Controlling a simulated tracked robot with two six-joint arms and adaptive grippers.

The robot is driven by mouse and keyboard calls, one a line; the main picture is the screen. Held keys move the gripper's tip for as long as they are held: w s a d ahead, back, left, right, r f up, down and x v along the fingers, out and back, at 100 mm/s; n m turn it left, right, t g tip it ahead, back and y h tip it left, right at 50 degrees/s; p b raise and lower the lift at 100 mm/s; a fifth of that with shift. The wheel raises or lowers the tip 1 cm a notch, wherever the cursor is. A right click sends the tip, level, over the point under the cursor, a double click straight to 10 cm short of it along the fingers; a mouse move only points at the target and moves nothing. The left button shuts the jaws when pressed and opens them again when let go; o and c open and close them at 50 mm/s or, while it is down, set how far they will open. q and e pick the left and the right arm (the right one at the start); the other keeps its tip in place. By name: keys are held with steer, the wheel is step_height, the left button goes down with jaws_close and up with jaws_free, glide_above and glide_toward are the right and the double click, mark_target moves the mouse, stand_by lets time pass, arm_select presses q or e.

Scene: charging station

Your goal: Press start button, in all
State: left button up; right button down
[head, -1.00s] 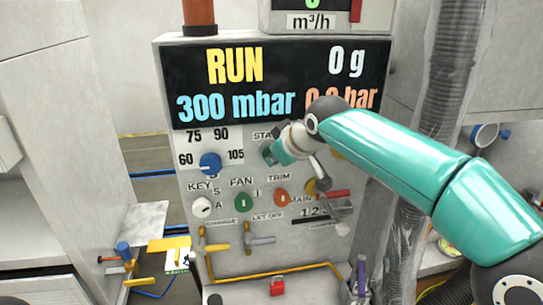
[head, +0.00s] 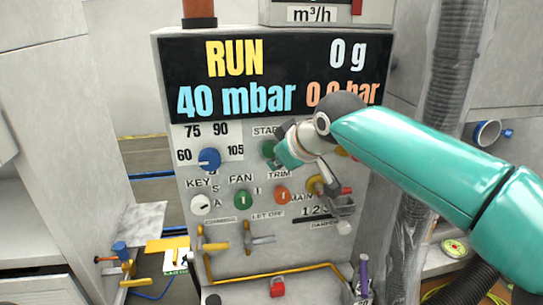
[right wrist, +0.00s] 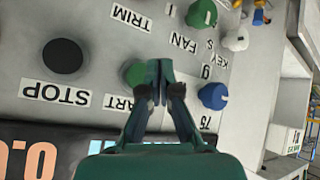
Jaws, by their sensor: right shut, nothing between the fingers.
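The green start button (head: 267,149) shows on the grey panel under the START label, partly covered by my right gripper (head: 281,147). In the right wrist view the green start button (right wrist: 132,75) is just left of my right gripper's closed fingertips (right wrist: 165,80). The fingers are shut and empty. They overlap the button's edge in the picture; whether they touch it I cannot tell. The display (head: 285,75) above reads RUN, 40 mbar, 0 g and a partly hidden bar value. My left gripper is out of view.
The black STOP button (right wrist: 62,56) is beside the start button. A blue knob (head: 209,159), a white key knob (head: 201,205), a green fan knob (head: 243,200) and an orange trim knob (head: 282,195) are close by. Yellow-handled valves (head: 214,246) and a red padlock (head: 278,286) sit lower.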

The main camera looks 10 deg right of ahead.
steer(key=s+b, duration=0.1)
steer(key=s, duration=0.2)
steer(key=shift+s, duration=0.2)
stand_by(0.6)
